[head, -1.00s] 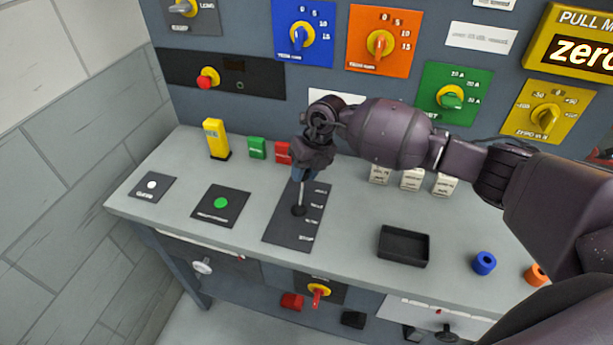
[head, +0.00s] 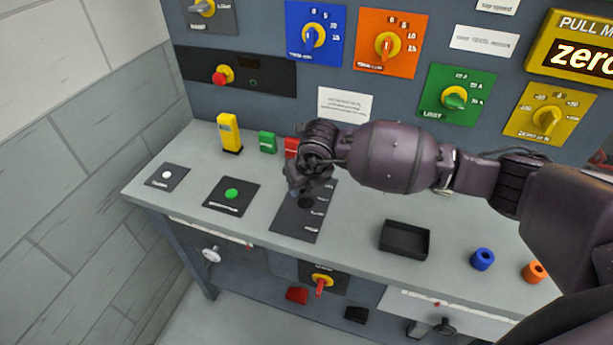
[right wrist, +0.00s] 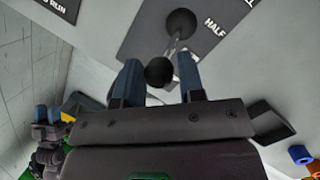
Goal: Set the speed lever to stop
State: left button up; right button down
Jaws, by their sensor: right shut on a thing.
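The speed lever's dark plate (head: 300,222) lies flat on the console top, with white position labels along its right side. In the right wrist view the lever shows as a round black knob (right wrist: 159,71) on a thin rod rising from a dark round base (right wrist: 181,24), with the word HALF beside the base. My right gripper (head: 297,190) is over the plate in the head view and hides the knob and most of the rod.
A black tray (head: 404,254) and blue (head: 482,260) and orange (head: 535,272) rings are to the right. A green button (head: 232,194) is left of the plate. A yellow block (head: 229,132), a green block (head: 267,142) and a red block (head: 291,146) stand behind.

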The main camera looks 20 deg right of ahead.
jog(key=shift+s+a+f, duration=0.55)
jog(key=shift+s+a, duration=0.2)
jog(key=shift+s, duration=0.15)
pick_arm(q)
jog(key=shift+s+a+f, duration=0.15)
jog(key=shift+s+f, duration=0.15)
jog(key=shift+f, duration=0.1)
pick_arm(e)
jog(key=shift+s+f, duration=0.1)
pick_arm(q)
jog(key=shift+s+f, duration=0.1)
jog(key=shift+s, duration=0.1)
pick_arm(e)
jog(key=shift+s+a+f, duration=0.1)
jog(key=shift+f, duration=0.05)
jog(key=c, duration=0.9)
grip_release()
jog(key=shift+a, duration=0.1)
pick_arm(q)
jog(key=shift+a, duration=0.15)
jog(key=shift+w, duration=0.2)
pick_arm(e)
jog(key=shift+w+r, duration=0.25)
pick_arm(q)
jog(key=shift+s, duration=0.2)
pick_arm(e)
jog(key=v, duration=1)
jog(key=shift+s+d+r, duration=0.15)
jog(key=shift+d+r, duration=0.05)
jog(key=shift+r, duration=0.15)
